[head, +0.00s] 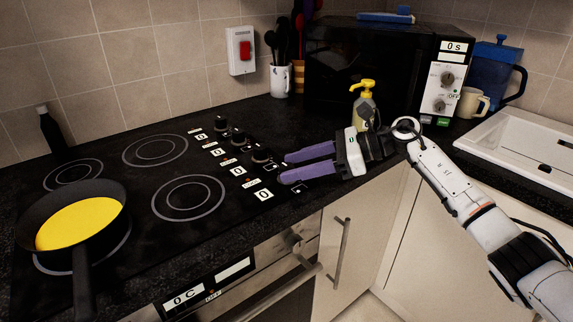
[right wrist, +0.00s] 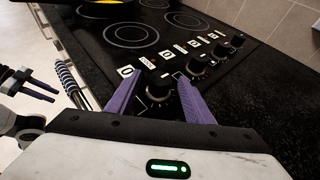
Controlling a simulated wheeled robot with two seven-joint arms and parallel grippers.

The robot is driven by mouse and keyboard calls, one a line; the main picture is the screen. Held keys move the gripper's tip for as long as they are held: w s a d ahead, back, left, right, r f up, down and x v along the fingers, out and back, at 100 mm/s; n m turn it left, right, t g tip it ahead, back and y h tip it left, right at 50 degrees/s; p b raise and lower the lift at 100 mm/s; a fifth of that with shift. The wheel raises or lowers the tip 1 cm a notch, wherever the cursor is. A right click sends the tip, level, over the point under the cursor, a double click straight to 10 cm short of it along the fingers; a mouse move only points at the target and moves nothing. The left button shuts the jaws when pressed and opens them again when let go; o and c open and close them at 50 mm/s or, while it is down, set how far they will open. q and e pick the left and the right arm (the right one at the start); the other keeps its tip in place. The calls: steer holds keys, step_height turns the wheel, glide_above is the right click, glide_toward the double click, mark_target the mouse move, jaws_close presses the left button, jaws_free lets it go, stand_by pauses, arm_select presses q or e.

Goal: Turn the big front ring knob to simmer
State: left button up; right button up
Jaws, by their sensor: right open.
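The black hob (head: 150,235) has several rings and a row of dark knobs along its right side. One front ring (head: 188,198) is bare; the other lies under a frying pan. My right gripper (head: 286,168) is open over the front end of the knob row. In the right wrist view, the nearest knob (right wrist: 158,92) sits between its parted purple fingers (right wrist: 158,78); contact cannot be told. In the head view that knob is mostly hidden by the fingers. A label (right wrist: 126,71) beside it reads 0. My left gripper (right wrist: 38,88) shows only in the right wrist view, fingers apart and empty.
The black frying pan (head: 108,222) holds something yellow, its handle pointing forward. A yellow-topped bottle (head: 364,103) stands behind my right gripper. A microwave (head: 345,70) and a utensil mug (head: 281,80) stand at the back. The oven handle (head: 275,292) juts out below the counter edge.

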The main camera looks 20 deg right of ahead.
mark_target(284, 167)
steer(key=shift+x, duration=1.2)
steer(key=shift+w, duration=0.1)
steer(key=c, duration=1)
arm_select(q)
steer(key=shift+w+a+r, duration=0.15)
steer(key=shift+w+r, duration=0.3)
steer(key=shift+w, duration=0.05)
arm_select(e)
steer(key=shift+c, duration=0.2)
arm_select(q)
steer(key=shift+r+p, duration=0.1)
steer(key=shift+p, duration=0.2)
